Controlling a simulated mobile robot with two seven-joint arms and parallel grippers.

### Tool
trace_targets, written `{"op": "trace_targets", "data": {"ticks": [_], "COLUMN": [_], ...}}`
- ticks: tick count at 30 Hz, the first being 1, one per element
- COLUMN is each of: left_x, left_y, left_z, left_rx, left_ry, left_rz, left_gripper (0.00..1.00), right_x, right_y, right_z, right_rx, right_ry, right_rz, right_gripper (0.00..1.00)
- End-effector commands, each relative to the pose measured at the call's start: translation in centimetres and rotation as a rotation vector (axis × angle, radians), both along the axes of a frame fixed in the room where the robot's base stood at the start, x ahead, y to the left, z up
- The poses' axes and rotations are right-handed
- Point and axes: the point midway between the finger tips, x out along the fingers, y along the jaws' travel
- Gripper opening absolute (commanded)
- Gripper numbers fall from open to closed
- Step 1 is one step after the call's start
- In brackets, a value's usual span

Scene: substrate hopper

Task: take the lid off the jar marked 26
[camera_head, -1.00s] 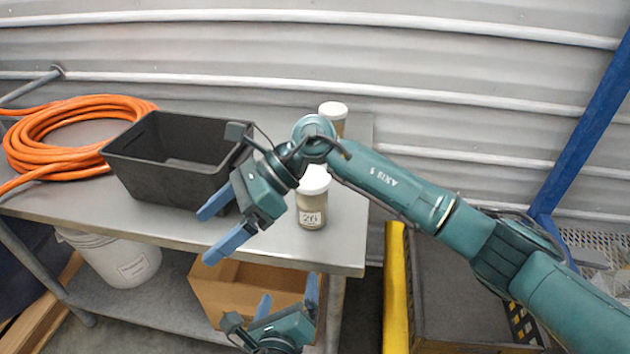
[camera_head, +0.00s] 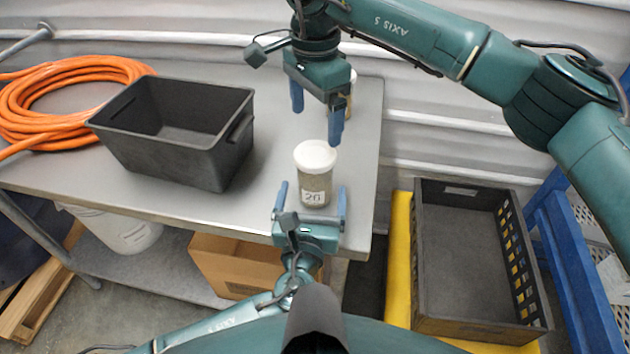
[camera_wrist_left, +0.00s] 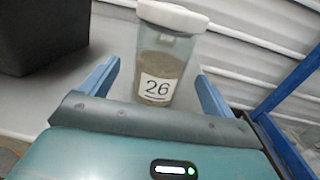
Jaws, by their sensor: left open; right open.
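The jar marked 26 (camera_head: 315,186) stands upright near the table's front right, with a white lid (camera_head: 315,156) on it. In the left wrist view the jar (camera_wrist_left: 165,65) shows its label clearly, under its white lid (camera_wrist_left: 172,16). My left gripper (camera_head: 311,190) is open, its blue fingers on either side of the jar's lower part, with gaps showing in the left wrist view. My right gripper (camera_head: 317,125) is open and empty, pointing down above and slightly behind the lid. A second jar (camera_head: 350,97) is mostly hidden behind the right gripper.
A black bin (camera_head: 180,135) and a coiled orange hose (camera_head: 70,85) lie on the table (camera_head: 365,150) to the left. A ribbed metal wall stands close behind. A dark crate (camera_head: 470,260) sits right of the table, and a cardboard box (camera_head: 225,265) is below.

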Motion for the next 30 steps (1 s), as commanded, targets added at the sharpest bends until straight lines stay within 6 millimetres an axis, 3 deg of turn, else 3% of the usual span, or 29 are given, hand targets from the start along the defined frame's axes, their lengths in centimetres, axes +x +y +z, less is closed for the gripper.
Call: {"op": "trace_targets", "data": {"ticks": [3,9,20,30], "left_x": [2.1,4.1,4.6,4.6], "left_y": [-0.3,-0.5,-0.5,-0.5], "left_z": [0.1,0.0,0.0,0.0], "left_rx": [-0.001,-0.001,-0.002,-0.002], "left_ry": [-0.001,0.000,0.002,0.002], "left_rz": [0.000,0.000,0.000,0.000], "left_gripper": [0.88,0.88,0.88,0.62], "right_x": [0.0,0.0,0.0,0.0], "right_y": [0.0,0.0,0.0,0.0], "right_z": [0.0,0.0,0.0,0.0], "right_rx": [0.001,0.002,0.002,0.002], "right_ry": [0.001,0.001,0.001,0.001], "right_rz": [0.000,0.000,0.000,0.000], "right_gripper": [0.87,0.87,0.87,0.87]}}
